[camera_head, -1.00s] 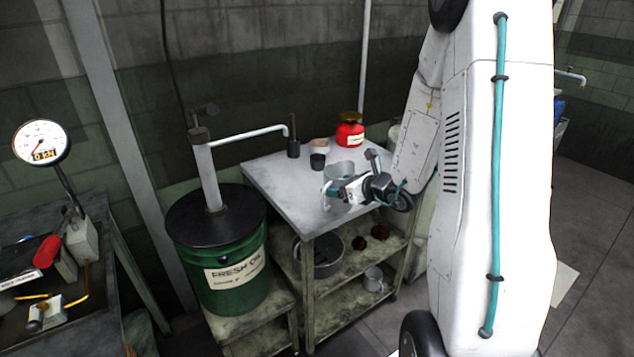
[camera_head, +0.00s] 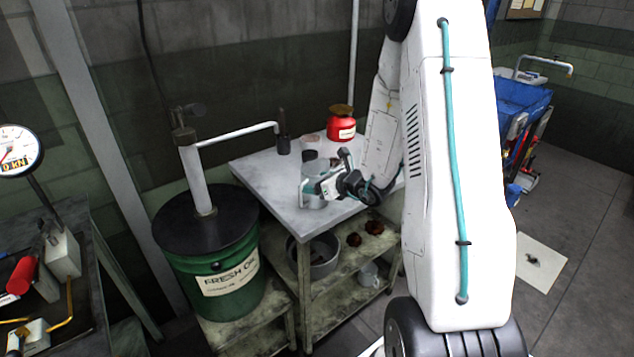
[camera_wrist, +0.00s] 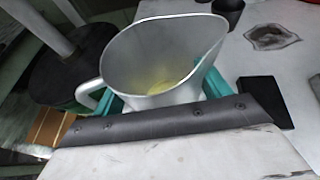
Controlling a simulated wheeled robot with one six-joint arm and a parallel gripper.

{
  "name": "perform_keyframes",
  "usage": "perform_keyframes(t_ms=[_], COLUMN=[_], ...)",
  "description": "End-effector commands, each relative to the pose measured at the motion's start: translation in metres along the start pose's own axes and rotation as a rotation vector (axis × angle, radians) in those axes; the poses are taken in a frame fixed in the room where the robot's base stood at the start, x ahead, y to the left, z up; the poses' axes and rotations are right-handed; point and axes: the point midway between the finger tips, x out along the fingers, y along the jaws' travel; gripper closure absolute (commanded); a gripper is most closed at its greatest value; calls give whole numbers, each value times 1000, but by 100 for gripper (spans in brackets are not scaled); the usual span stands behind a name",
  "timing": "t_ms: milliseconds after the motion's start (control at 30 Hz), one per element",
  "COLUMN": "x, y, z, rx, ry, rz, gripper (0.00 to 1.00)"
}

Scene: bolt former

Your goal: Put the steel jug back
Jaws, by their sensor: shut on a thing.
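The steel jug (camera_wrist: 150,55) fills the upper middle of the wrist view, its open mouth facing the camera and its spout to the right. A little yellowish liquid or residue shows at its bottom. Its handle (camera_wrist: 88,92) is at the left. In the head view the jug (camera_head: 313,168) is at the front of the grey table top (camera_head: 262,182), partly hidden by my gripper. My gripper (camera_head: 322,186) is shut on the jug, with teal fingers on both sides of it. I cannot tell whether the jug's base touches the table.
A red can (camera_head: 341,125), a dark cup and a dark upright tool (camera_head: 283,135) stand farther back. The lower shelf holds a grey pan (camera_head: 322,258) and a mug (camera_head: 369,274).

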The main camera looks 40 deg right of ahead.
Motion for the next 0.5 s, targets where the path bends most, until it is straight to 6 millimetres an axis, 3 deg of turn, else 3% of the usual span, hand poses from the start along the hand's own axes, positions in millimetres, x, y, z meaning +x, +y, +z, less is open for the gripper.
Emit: perform_keyframes(t_ms=[333,367,400,433,500], x=[2,2,2,2,2], y=[1,1,1,1,1], z=[-2,-3,-2,-2,-2], rx=[-2,-2,-2,-2,-2], ry=[-1,-1,-1,-1,-1], rz=[2,2,2,2,2], gripper=[57,21,10,2,2])
